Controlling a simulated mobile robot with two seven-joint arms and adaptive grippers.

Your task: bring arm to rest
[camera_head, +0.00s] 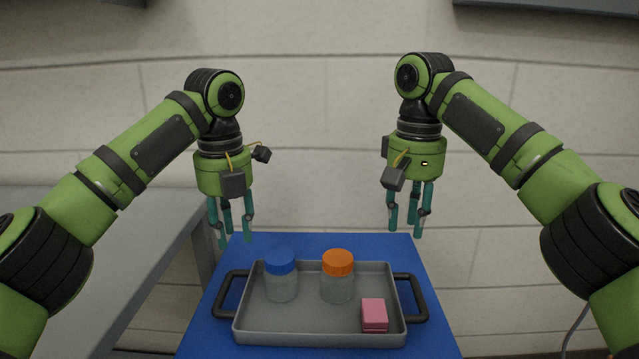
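My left gripper (232,232) hangs fingers-down above the back left of the blue surface, clear of the tray. Its fingers are spread and nothing shows between them. My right gripper (408,226) hangs fingers-down above the back right of the blue surface. Its fingers are also spread and hold nothing. Both arms are bent at the wrist and come in from the two sides at similar height.
A grey tray (318,338) with black side handles lies on the blue table (202,340). In it stand a blue-capped jar (281,280), an orange-capped jar (337,280) and a pink block (374,315). A grey bench (90,260) is at left; a pale wall (320,130) is behind.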

